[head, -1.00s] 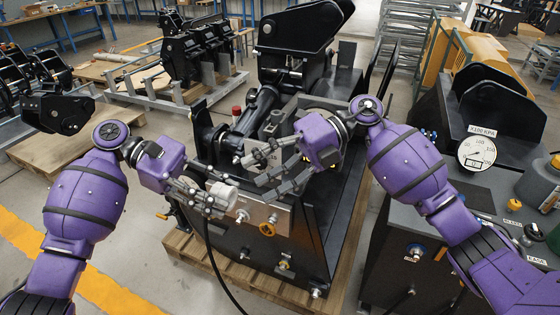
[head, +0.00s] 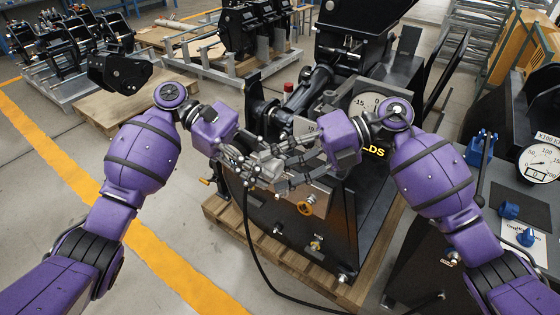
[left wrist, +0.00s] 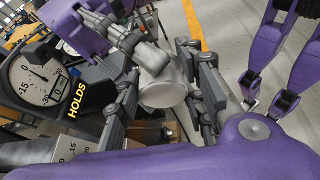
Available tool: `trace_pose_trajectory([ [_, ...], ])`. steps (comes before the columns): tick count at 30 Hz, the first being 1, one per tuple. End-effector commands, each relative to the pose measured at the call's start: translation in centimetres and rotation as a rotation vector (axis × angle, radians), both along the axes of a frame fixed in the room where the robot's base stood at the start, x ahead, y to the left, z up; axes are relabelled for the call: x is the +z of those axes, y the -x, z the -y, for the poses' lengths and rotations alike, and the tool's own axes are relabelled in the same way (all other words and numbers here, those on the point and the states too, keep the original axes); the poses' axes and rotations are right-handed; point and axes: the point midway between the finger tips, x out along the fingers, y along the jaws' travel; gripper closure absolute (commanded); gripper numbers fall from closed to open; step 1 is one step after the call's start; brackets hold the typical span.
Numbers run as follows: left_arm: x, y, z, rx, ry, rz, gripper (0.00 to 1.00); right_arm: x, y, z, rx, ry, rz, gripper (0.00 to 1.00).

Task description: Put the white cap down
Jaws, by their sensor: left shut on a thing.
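The white cap (left wrist: 162,92) is a pale round cup shape held between the dark fingers of my left gripper (left wrist: 178,88). In the head view my left gripper (head: 245,168) is in front of the black machine's front panel, and the cap is mostly hidden among the fingers. My right gripper (head: 290,160) is right beside it, its fingers overlapping the left ones. In the left wrist view the right gripper's fingers (left wrist: 145,50) come close to the cap's upper edge; I cannot tell if they touch it.
The black machine (head: 330,235) with a dial (head: 368,105) stands on a wooden pallet (head: 265,245). A black hose (head: 252,250) hangs down to the floor. A bench with a gauge (head: 541,162) and blue knobs (head: 510,210) is at right.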

Motion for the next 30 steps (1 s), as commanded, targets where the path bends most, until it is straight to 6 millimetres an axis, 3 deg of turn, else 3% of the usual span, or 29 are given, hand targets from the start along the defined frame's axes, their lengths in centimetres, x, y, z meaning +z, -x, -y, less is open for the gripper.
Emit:
trace_pose_trajectory([
  [5,-0.3,0.1,0.1,0.0,-0.004,-0.003,0.95,0.5,0.0,-0.2,0.001,-0.011,0.004,0.83],
  [6,-0.3,0.1,0.1,-0.001,-0.004,-0.003,0.61,0.5,0.0,-0.2,0.001,-0.011,0.004,0.83],
  [8,-0.3,0.1,0.1,-0.001,-0.004,-0.003,0.53,0.5,0.0,-0.2,0.001,-0.012,0.004,0.91],
  [11,-0.3,0.1,0.1,0.0,-0.005,-0.004,0.41,0.5,0.0,-0.2,0.002,-0.012,0.005,0.91],
  [23,-0.1,-0.2,-0.4,0.002,-0.006,-0.002,0.41,0.4,0.0,-0.2,0.002,-0.009,0.004,0.91],
  [30,1.6,-2.1,-3.9,0.003,-0.007,-0.001,0.41,0.4,0.0,-0.1,0.002,-0.008,0.004,0.91],
])
